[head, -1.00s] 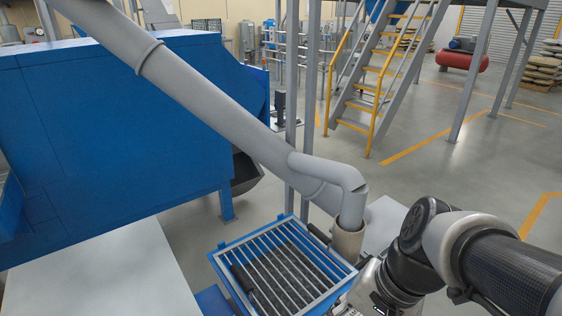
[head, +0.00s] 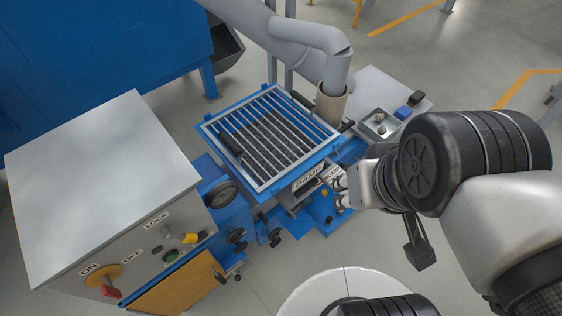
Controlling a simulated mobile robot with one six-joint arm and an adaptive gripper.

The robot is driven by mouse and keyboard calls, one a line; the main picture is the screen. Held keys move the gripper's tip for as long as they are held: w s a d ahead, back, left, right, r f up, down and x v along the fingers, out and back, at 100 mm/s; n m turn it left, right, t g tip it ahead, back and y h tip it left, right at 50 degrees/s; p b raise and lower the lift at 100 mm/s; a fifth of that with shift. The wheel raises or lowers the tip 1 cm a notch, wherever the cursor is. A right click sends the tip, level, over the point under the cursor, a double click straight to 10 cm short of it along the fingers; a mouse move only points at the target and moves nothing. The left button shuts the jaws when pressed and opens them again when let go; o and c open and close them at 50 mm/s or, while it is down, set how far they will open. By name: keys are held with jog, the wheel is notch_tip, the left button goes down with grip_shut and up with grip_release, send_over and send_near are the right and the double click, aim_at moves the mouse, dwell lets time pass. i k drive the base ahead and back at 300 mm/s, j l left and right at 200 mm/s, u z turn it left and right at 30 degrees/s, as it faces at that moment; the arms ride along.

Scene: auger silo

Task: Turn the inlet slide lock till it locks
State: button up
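My gripper (head: 338,190) is at the front right of the blue inlet under the grate, beside a plate lettered "DAMP" (head: 308,181). Its fingers are small and partly hidden by the wrist, so I cannot tell whether they are open or touch anything. A small yellow part (head: 325,192) sits close to the fingertips. A black knob (head: 275,238) and another black knob (head: 237,236) stand on the blue front, to the left of my gripper. No label marks the inlet slide lock, so I cannot tell which part it is.
A grey control box (head: 105,190) with a red-handled switch, green button and yellow lever stands at left. The barred grate (head: 270,135) lies behind the plate, with a grey pipe (head: 337,70) beyond it. A small metal tray (head: 380,125) sits on a table at right.

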aim_at(262, 217)
jog(key=k+j+u, duration=0.2)
jog(key=k, duration=1.95)
jog(key=i+l+u, duration=0.1)
jog(key=i, duration=0.35)
jog(key=i+l+u, duration=0.1)
jog(key=i, duration=0.3)
jog(key=i+l+u, duration=0.1)
jog(key=i+l, duration=0.25)
jog(key=i+l+u, duration=0.1)
jog(key=i+l, duration=0.15)
jog(key=i, duration=0.25)
jog(key=i+j, duration=0.2)
jog(key=i, duration=0.15)
